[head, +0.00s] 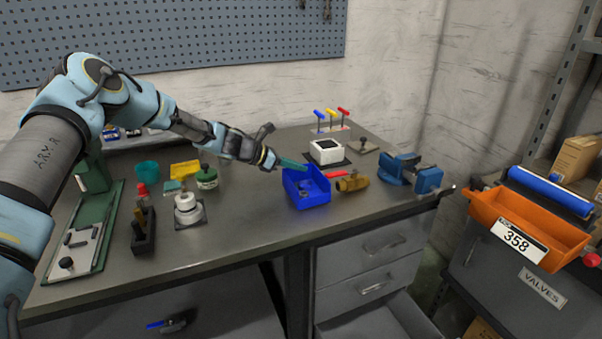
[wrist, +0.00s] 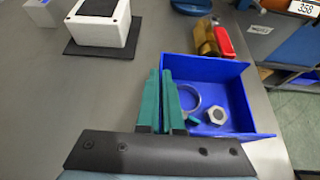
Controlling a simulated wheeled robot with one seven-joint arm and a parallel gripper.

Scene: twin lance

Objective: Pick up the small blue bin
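The small blue bin (head: 308,200) sits on the grey workbench, right of centre in the head view. It is open-topped and holds a ring and a hex nut. In the wrist view the bin (wrist: 235,90) fills the right of the middle, with the ring (wrist: 190,100) and the nut (wrist: 216,115) on its floor. My gripper (head: 295,164) has teal fingers at the bin's back-left rim. In the wrist view my gripper (wrist: 166,85) has its fingers close together, one on each side of the bin's left wall, which is mostly hidden between them. The bin appears to rest on the bench.
A brass valve with a red handle (head: 352,181) stands close right of the bin. A white box on a black mat (head: 326,152) is behind it, and a blue vise (head: 410,172) is farther right. Bare bench lies left and in front of the bin.

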